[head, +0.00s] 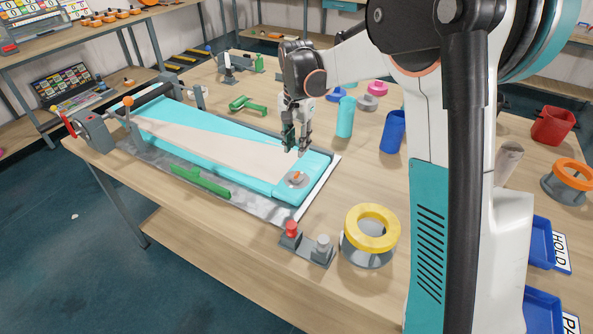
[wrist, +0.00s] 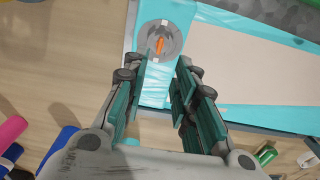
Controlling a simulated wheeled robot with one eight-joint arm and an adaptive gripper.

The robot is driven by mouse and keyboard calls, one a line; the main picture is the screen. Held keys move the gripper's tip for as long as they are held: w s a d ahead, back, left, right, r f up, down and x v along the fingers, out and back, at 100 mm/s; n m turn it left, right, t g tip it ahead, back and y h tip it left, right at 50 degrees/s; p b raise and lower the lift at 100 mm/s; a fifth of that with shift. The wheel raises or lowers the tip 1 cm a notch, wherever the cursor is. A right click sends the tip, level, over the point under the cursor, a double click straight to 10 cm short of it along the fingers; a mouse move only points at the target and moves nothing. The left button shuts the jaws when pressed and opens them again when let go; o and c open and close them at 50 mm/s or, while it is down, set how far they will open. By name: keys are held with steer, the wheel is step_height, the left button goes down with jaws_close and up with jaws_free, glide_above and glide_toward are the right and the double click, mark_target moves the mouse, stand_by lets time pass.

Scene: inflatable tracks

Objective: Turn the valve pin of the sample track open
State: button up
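The sample track (head: 220,142) is a long teal and beige inflatable lying in a grey tray on the table. Its valve is a round grey disc with an orange pin (head: 296,176) at the near right end. In the wrist view the orange pin (wrist: 159,46) stands out on the disc (wrist: 168,38), just beyond my fingertips. My gripper (head: 297,150) points down over the track, behind the valve in the head view. In the wrist view my gripper (wrist: 162,68) is open, with a clear gap between its teal-padded fingers, and holds nothing.
A red and grey knob block (head: 308,245) and a yellow ring on a grey base (head: 370,235) stand in front of the valve end. Teal (head: 346,117) and blue (head: 392,132) rolls stand to the right. A green clamp (head: 248,105) lies behind the track.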

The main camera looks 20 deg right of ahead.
mark_target(297, 173)
step_height(297, 173, down, 10)
steer(key=b, duration=0.2)
steer(key=shift+b, duration=0.4)
jaws_close()
